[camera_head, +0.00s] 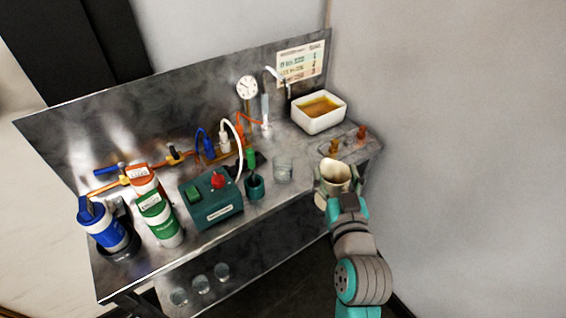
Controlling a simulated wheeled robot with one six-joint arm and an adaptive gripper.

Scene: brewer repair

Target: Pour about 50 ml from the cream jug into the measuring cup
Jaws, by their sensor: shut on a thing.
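The cream jug (337,174) is a cream-coloured open vessel at the right front of the metal bench. My gripper (325,192) is shut on the jug and reaches it from the front. The fingers are mostly hidden by the jug and the wrist. The jug looks roughly upright, with its opening visible; I cannot tell its fill level. The likely measuring cup is a clear glass vessel (283,170) standing on the bench just left of the jug, apart from it. I cannot make out any markings or liquid in it.
A teal machine (215,203) and a dark green cup (255,187) stand left of the glass. A white basin (319,112) with amber liquid is behind. Labelled canisters (158,218) stand left; several glasses (200,284) sit below.

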